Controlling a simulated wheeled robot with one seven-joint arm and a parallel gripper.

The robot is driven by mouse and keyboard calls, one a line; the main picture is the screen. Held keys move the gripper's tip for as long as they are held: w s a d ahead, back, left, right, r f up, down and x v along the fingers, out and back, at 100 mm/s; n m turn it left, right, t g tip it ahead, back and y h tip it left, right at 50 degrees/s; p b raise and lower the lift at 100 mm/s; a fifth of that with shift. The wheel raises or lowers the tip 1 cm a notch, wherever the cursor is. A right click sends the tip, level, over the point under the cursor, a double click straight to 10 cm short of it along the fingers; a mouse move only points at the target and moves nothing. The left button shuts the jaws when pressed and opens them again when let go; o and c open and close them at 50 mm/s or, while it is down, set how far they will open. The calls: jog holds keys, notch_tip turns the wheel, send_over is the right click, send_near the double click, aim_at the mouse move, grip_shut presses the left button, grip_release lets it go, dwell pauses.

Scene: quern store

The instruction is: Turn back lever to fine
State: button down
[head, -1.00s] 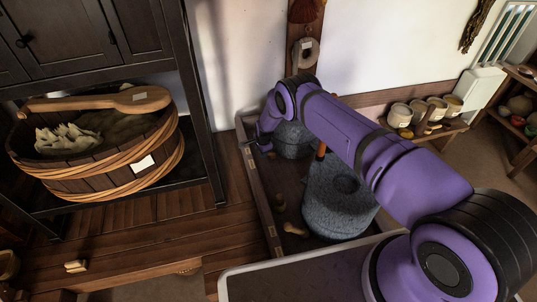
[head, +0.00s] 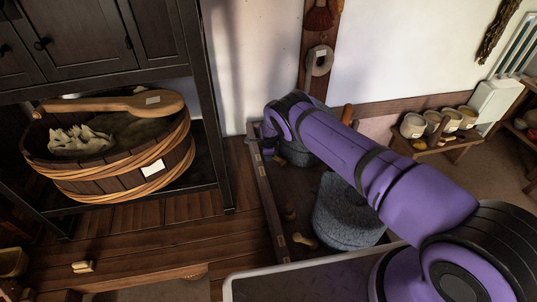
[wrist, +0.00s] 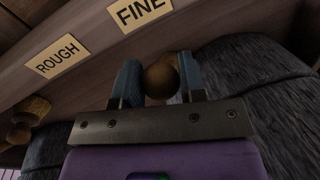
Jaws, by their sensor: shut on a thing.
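My gripper (wrist: 160,78) is shut on a round brown wooden knob, taken to be the back lever (wrist: 161,78), between its blue fingers in the wrist view. The knob is nearer the "FINE" label (wrist: 139,12) than the "ROUGH" label (wrist: 58,55); both are on a wooden rail beyond it. The rest of the lever is hidden. In the head view, my arm largely covers the back grey quern (head: 301,152), and my fingers cannot be made out. The front grey quern (head: 345,212) stands nearer.
Another wooden knob (wrist: 20,132) shows at left in the wrist view. Dark stone fills the wrist view's right side. The wooden tray edge (head: 270,205) runs beside the querns. A shelf with a wooden tub (head: 110,170) stands left; cups on a small bench (head: 430,150) are right.

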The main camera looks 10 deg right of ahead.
jog(key=shift+w, duration=0.1)
jog(key=c, duration=0.7)
grip_release()
jog(key=r, duration=0.3)
jog(key=s+r, duration=0.1)
jog(key=r, duration=0.3)
jog(key=s+r, duration=0.1)
jog(key=r, duration=0.2)
jog(key=shift+a+r, duration=0.15)
jog(key=shift+r, duration=0.15)
jog(key=shift+r, duration=0.1)
